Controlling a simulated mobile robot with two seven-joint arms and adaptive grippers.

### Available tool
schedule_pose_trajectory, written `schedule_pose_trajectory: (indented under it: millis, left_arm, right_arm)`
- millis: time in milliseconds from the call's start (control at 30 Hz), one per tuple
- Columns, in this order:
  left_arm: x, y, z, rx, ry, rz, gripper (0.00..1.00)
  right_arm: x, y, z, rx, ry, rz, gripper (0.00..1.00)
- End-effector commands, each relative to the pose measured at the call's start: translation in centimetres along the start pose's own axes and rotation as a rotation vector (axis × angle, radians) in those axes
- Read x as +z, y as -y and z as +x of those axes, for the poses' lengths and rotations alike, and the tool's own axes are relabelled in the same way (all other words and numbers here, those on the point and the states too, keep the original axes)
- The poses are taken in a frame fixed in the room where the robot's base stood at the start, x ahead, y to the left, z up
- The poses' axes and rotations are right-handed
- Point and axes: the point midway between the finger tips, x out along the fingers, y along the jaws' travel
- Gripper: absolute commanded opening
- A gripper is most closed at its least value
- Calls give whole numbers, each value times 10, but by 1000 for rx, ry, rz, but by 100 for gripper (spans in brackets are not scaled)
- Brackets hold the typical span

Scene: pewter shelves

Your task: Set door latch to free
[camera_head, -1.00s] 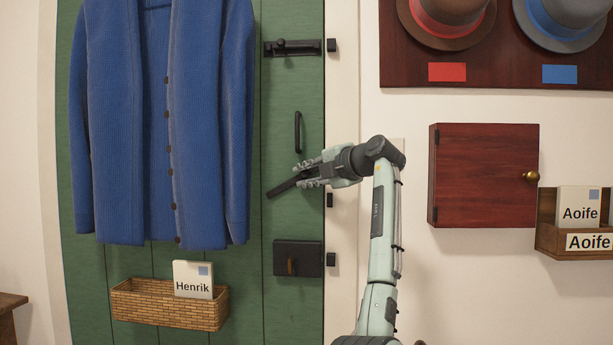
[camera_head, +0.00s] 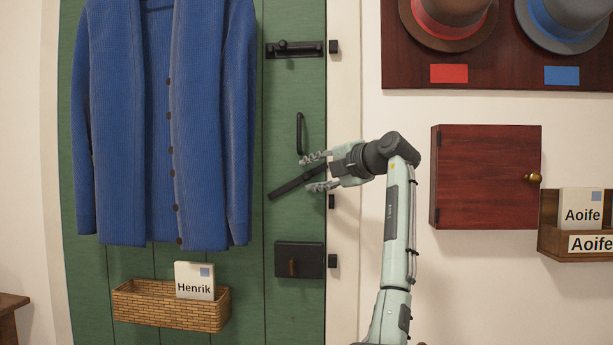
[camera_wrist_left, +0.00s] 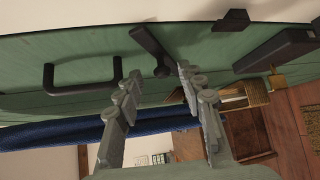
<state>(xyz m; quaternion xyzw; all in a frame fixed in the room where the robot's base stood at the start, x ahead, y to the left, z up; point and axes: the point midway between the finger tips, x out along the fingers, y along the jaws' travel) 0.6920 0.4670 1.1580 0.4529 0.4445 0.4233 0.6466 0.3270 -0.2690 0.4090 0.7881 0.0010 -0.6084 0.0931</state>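The door latch (camera_head: 290,188) is a dark flat bar on the green door (camera_head: 283,225), also seen in the left wrist view (camera_wrist_left: 147,42). It is tilted, its right end raised above the small black catch (camera_head: 331,202) on the frame. My left gripper (camera_head: 309,173) is open at the bar's right part, one finger above it and one below. In the left wrist view my left gripper (camera_wrist_left: 160,73) has its fingers spread, with the bar showing in the gap beyond the tips. I cannot tell whether a finger touches it. My right gripper is not in view.
A dark door handle (camera_head: 299,133) and a bolt (camera_head: 294,49) are above the latch; a lock box (camera_head: 312,260) is below. A blue cardigan (camera_head: 205,130) and a basket (camera_head: 170,305) hang on the door. A red cabinet (camera_head: 485,177) is on the right wall.

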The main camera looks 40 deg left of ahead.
Motion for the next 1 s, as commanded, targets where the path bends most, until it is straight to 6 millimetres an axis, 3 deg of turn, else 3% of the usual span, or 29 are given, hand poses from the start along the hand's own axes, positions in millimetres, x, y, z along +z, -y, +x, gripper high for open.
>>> schedule_pose_trajectory:
  millis: [200,400,600,1000]
  left_arm:
    - [1,0,-49,1,3,-1,39]
    - [0,0,-80,1,1,-2,39]
    - [0,-1,-91,2,0,-2,39]
    - [0,-1,-91,1,0,-2,39]
  right_arm:
    - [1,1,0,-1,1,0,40]
    - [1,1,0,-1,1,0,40]
    - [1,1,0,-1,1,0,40]
    - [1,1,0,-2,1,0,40]
